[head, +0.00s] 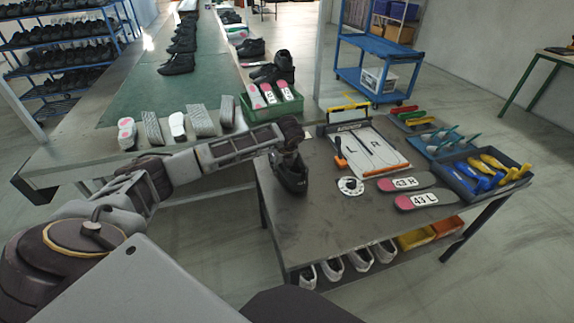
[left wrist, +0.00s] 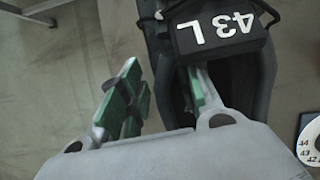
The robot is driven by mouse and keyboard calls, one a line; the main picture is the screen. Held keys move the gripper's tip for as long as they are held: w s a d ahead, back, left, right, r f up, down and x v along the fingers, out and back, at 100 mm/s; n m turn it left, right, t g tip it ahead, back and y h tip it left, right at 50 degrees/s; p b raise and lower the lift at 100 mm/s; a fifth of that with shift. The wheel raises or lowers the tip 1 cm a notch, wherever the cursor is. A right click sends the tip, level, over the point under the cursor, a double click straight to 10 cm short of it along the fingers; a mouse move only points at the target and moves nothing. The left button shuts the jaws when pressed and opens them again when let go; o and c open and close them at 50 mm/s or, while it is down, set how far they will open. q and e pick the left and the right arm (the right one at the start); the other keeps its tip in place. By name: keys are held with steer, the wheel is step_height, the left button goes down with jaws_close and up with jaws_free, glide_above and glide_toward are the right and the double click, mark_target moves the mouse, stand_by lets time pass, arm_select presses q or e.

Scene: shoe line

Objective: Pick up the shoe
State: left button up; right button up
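A black shoe (head: 291,178) stands on the grey table near its left edge. In the left wrist view the shoe (left wrist: 262,85) carries a black tag (left wrist: 218,32) marked "43 L". My left gripper (head: 290,150) is over the shoe's opening, pointing down. In the left wrist view its green-padded fingers (left wrist: 163,95) are apart. One finger is outside the shoe, with a gap to its side wall; the other is inside the opening, partly hidden by the tag. My right gripper is in neither view.
Insoles marked "43 R" (head: 405,183) and "43 L" (head: 418,200), a white dial (head: 350,186), an L/R board (head: 394,162) and a tool tray (head: 527,178) lie right of the shoe. A conveyor (head: 150,88) with shoes is behind.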

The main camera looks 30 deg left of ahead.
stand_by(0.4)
arm_select(q)
jaws_close()
